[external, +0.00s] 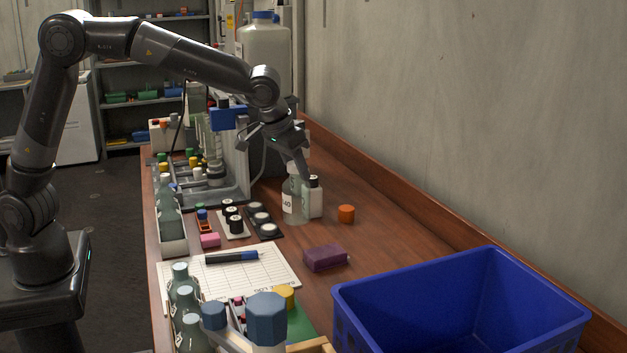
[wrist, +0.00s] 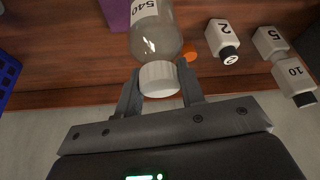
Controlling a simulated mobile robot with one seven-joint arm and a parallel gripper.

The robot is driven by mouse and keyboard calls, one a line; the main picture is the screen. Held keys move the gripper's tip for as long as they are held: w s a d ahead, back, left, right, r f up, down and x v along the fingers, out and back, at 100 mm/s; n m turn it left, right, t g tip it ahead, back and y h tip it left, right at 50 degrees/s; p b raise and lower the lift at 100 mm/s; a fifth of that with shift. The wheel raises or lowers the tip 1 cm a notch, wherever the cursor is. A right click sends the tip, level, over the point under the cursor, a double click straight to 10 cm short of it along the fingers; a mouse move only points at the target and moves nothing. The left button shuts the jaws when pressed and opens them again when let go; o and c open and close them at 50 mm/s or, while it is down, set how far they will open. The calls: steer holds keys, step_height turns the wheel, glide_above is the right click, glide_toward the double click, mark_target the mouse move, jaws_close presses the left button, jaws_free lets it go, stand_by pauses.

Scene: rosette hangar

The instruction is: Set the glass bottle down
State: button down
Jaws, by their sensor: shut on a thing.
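The glass bottle (external: 292,208) is pale grey-green and clear, with a white label. In the wrist view the bottle (wrist: 158,38) shows "540" on its label and a white cap. My gripper (wrist: 158,84) is shut on it at the cap, one finger on each side. In the external view my gripper (external: 299,168) points down over the bottle's top. The bottle looks upright at the tabletop (external: 375,242); I cannot tell whether its base touches the wood.
A small white bottle (external: 315,198) stands close right of the glass bottle. An orange cap (external: 346,213), purple block (external: 325,257) and blue crate (external: 375,316) are nearby. Black-capped vials (external: 235,222) and a dark tray (external: 275,233) lie left. Bare wood lies right.

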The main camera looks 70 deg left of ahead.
steer(key=w+a+f, duration=0.4)
steer(key=a+f, duration=0.1)
steer(key=f, duration=0.3)
steer(key=shift+w+a+f, duration=0.2)
steer(key=shift+w+a, duration=0.1)
steer(key=shift+a, duration=0.1)
steer(key=shift+f, duration=0.2)
steer(key=c, duration=0.9)
jaws_free()
steer(key=shift+c, duration=0.2)
